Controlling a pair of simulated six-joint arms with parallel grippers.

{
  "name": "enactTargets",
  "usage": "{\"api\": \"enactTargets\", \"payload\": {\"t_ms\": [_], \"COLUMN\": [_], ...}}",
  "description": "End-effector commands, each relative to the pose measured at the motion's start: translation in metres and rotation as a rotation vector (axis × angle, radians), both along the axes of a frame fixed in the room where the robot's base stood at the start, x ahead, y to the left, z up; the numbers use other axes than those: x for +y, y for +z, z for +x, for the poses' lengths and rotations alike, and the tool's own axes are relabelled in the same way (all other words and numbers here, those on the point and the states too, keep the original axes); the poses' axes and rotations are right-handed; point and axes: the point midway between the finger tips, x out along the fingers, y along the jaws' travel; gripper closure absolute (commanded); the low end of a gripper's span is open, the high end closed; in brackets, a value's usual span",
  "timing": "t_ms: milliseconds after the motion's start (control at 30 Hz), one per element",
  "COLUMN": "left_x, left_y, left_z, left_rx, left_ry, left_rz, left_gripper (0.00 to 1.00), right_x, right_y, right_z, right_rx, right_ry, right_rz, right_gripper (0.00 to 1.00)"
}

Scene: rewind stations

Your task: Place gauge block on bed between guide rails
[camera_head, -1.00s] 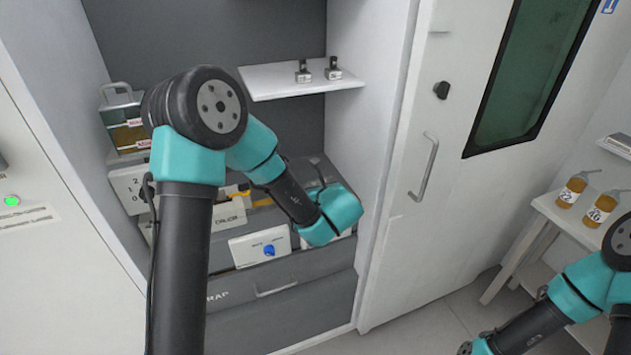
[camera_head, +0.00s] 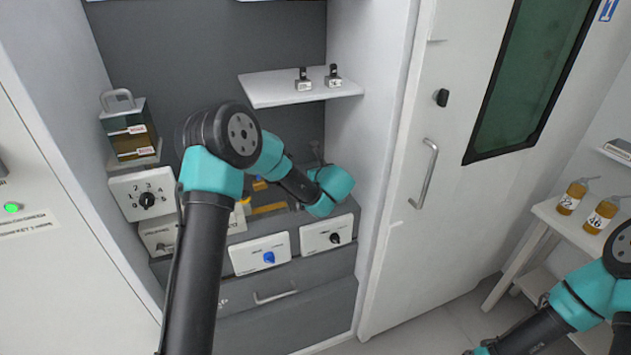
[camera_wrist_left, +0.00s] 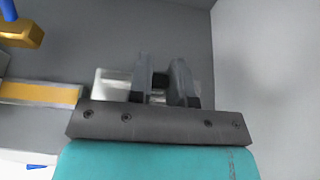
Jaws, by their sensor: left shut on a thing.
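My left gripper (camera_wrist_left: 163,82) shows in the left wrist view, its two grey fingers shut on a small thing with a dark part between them. I take it for the gauge block (camera_wrist_left: 160,79); the fingers hide much of it. A pale piece (camera_wrist_left: 112,84) shows left of the fingers. In the head view my left wrist is over the grey machine bed, and the fingers are mostly hidden behind it. A yellow-orange strip (camera_head: 268,208) lies on the bed left of the wrist; it also shows in the left wrist view (camera_wrist_left: 40,93). I cannot make out the guide rails clearly. My right gripper is out of view.
A white shelf (camera_head: 270,88) with two small black-topped blocks (camera_head: 304,80) is above the bed. Control panels with a blue knob (camera_head: 268,257) and black knobs front the machine. A tank (camera_head: 130,130) stands at left. The cabinet wall (camera_head: 352,110) is close on the right.

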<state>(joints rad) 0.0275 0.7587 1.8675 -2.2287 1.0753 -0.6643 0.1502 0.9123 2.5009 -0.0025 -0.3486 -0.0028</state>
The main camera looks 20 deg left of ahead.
Motion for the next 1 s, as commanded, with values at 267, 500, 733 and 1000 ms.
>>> {"api": "enactTargets", "payload": {"t_ms": [267,500,733,1000], "left_x": [0.000,0.000,0.000,0.000], "left_y": [-0.017,-0.035,-0.035,-0.042], "left_z": [-0.001,-0.001,-0.001,-0.001], "left_rx": [0.003,-0.001,-0.001,-0.001], "left_ry": [0.001,0.000,0.000,0.000], "left_rz": [0.000,-0.001,0.000,0.001], "left_gripper": [1.00,1.00,1.00,1.00], "right_x": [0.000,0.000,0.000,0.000], "right_y": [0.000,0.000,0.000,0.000], "right_z": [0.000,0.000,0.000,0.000], "right_rx": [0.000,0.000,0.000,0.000], "right_ry": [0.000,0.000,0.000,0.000], "right_rz": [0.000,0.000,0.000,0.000], "right_gripper": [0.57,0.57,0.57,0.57]}}
